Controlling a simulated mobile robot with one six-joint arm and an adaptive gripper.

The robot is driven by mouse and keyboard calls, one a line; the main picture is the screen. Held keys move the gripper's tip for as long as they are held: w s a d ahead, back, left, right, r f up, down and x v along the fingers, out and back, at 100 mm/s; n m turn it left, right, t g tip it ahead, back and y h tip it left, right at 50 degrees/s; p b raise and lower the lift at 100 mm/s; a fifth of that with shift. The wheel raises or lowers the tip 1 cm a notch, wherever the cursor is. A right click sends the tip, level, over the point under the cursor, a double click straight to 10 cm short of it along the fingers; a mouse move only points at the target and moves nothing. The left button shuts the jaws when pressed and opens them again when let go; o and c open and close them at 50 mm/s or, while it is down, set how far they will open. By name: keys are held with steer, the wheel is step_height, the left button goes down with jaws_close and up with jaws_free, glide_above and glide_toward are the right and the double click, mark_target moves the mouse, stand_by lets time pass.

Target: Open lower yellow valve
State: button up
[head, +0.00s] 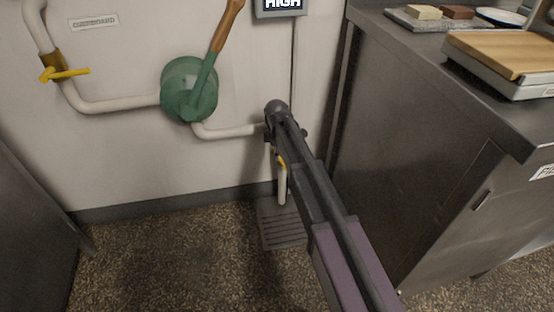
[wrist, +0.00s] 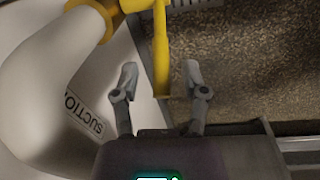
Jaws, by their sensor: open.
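The lower yellow valve (head: 280,160) shows only in small part in the head view, mostly hidden behind my arm, on the white pipe low on the wall. In the wrist view its yellow lever (wrist: 161,50) points down the picture from the yellow valve body (wrist: 100,12). My gripper (wrist: 158,72) is open, and the lever's end appears between its two fingers in the picture. I cannot tell whether the fingers touch it. A second yellow valve (head: 62,73) is on the upper left pipe, its handle pointing right.
A green hand pump (head: 190,88) with a wooden handle joins the pipes. The lower pipe (wrist: 40,80) is marked "SUCTION". A floor drain grate (head: 284,229) lies below the valve. A steel counter (head: 415,150) stands close on the right.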

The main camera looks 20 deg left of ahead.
steer(key=shift+w+f+b, duration=0.1)
steer(key=shift+f+b, duration=0.5)
steer(key=shift+f, duration=0.25)
jaws_close()
